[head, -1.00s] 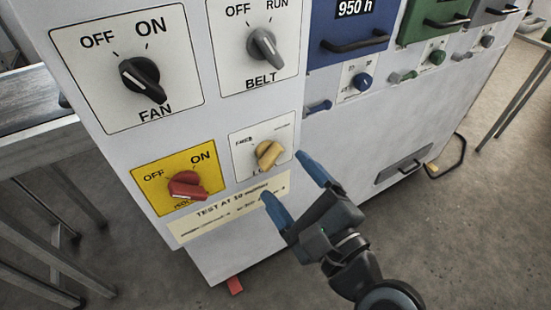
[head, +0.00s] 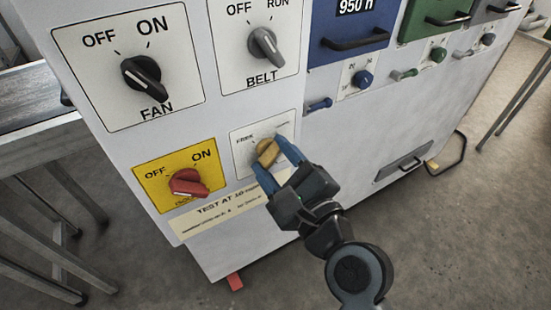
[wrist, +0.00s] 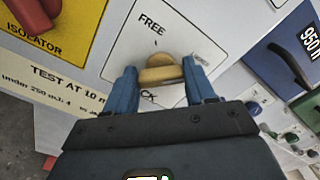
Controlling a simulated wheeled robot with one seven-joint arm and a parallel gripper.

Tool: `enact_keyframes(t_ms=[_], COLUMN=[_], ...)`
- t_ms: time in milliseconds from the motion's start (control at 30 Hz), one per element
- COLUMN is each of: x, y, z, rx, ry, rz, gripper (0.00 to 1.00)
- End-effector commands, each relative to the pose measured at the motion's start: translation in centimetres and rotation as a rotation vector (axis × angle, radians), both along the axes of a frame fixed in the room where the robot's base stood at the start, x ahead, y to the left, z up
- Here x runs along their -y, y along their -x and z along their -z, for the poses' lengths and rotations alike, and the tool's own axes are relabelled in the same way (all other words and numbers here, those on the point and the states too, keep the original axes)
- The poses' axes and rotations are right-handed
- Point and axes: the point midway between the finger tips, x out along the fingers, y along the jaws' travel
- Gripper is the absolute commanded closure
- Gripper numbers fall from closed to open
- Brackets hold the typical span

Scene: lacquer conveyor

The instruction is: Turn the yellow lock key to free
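The yellow lock key (head: 266,152) is a turn knob on a white plate (head: 242,157) on the cabinet front. The word FREE is at the plate's upper left; the lower label is mostly hidden. My gripper (head: 271,155) is at the key, with one blue finger on each side of it. In the wrist view the key (wrist: 160,72) sits between the fingertips of my gripper (wrist: 158,75), its bar running across from finger to finger. The fingers are apart; a small gap shows at the left, and contact at the right is unclear.
The red isolator knob (head: 188,183) on its yellow plate is close at the left. The black FAN knob (head: 142,79) and grey BELT knob (head: 264,43) are above. A blue drawer (head: 348,45) is at the upper right. Open floor lies at the lower right.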

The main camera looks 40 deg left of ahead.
Motion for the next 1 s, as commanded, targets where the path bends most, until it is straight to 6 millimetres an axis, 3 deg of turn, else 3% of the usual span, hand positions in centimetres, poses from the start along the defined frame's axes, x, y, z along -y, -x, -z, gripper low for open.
enact_keyframes(t_ms=[300,667,1000], x=[0.02,0.05,0.03], y=[0.01,0.0,0.08], z=[0.04,0.19,0.48], rx=[0.0,0.063,0.302], ry=[0.001,0.027,0.127], rz=[-0.001,0.001,0.002], gripper=[0.76,0.76,0.76])
